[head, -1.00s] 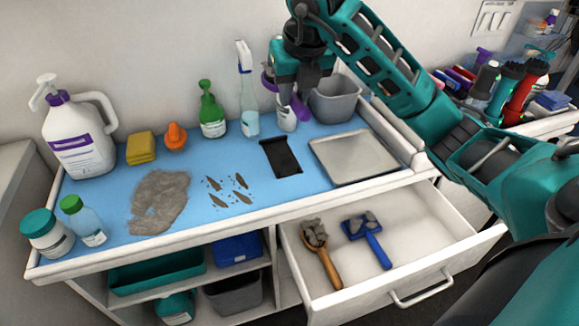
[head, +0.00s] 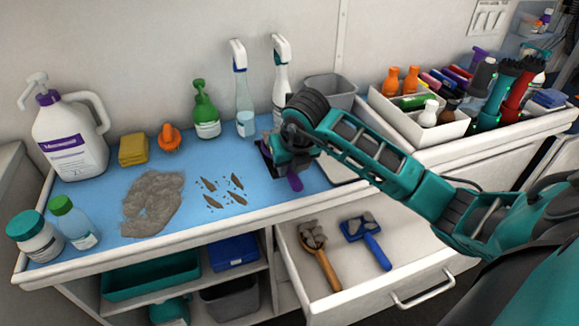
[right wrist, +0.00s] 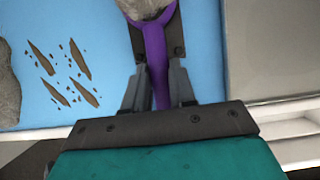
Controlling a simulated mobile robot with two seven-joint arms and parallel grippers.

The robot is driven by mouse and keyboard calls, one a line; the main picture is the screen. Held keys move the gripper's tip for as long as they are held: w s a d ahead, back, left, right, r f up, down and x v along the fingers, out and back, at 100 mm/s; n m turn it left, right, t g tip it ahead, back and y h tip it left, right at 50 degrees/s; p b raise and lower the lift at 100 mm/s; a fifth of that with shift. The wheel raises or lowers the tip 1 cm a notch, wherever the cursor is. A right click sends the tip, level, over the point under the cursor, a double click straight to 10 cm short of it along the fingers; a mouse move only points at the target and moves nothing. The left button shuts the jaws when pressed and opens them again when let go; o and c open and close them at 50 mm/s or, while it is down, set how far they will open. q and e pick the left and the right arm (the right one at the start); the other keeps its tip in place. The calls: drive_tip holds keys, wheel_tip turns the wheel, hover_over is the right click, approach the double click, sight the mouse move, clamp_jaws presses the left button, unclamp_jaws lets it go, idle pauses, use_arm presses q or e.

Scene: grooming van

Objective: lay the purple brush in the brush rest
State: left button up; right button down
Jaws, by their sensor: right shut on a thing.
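The purple brush (right wrist: 157,55) is between the fingers of my right gripper (right wrist: 158,88), which is shut on its handle. Its head, with grey fur on it, is at the top edge of the right wrist view. In the head view the handle end (head: 295,182) shows below my right gripper (head: 288,168). The dark brush rest (right wrist: 178,30) lies on the blue mat behind the brush in the right wrist view. My gripper mostly hides the rest in the head view. I cannot tell whether the brush touches it. My left gripper is out of view.
A grey fur clump (head: 152,203) and brown scraps lie on the blue mat (head: 105,222) to the left. Spray bottles (head: 245,105) stand behind my gripper. A metal tray is partly hidden by my arm. The open drawer (head: 350,283) holds two brushes.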

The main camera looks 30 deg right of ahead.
drive_tip(key=shift+f, duration=0.3)
drive_tip(key=c, duration=0.9)
unclamp_jaws()
drive_tip(key=shift+c, duration=0.2)
drive_tip(key=shift+r, duration=0.1)
drive_tip(key=shift+s+r, duration=0.1)
drive_tip(key=shift+r, duration=0.2)
use_arm(q)
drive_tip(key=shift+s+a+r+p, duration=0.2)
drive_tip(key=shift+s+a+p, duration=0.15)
drive_tip(key=shift+p, duration=0.4)
use_arm(e)
drive_tip(key=v, duration=1.1)
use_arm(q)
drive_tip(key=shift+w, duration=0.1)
use_arm(e)
drive_tip(key=shift+s+a, duration=0.1)
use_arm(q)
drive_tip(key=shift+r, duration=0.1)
